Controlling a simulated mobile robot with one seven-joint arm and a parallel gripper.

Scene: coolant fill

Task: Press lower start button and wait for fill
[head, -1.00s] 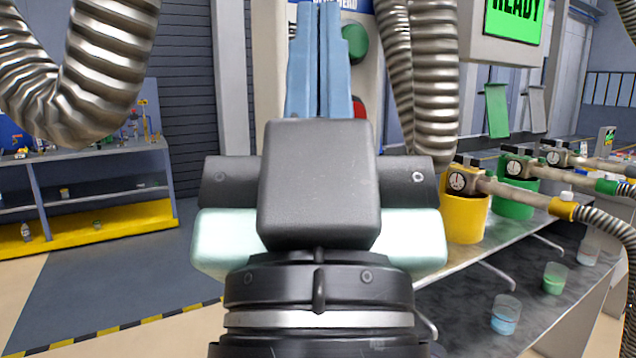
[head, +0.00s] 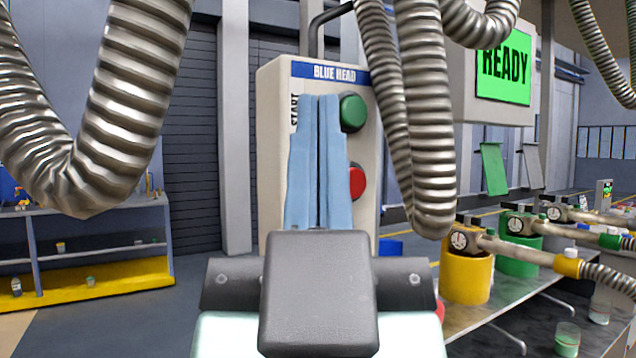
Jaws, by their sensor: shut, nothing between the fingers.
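A pale control box (head: 275,90) labelled "BLUE HEAD" stands ahead in the head view. It carries a green button (head: 352,112) above a red button (head: 357,182), with the word "START" on its left side. My gripper (head: 321,98) is shut and empty, its blue fingers pointing up and forward in front of the box. The fingers cover the middle of the box and the left edges of both buttons. I cannot tell whether the fingertips touch the box. A screen (head: 503,65) at the upper right reads "READY" on green.
Ribbed metal hoses hang at the left (head: 120,110) and just right of the box (head: 425,120). A yellow container (head: 466,277) and a green container (head: 519,255) stand on the bench at right with nozzles and gauges. Shelves (head: 95,270) stand at left.

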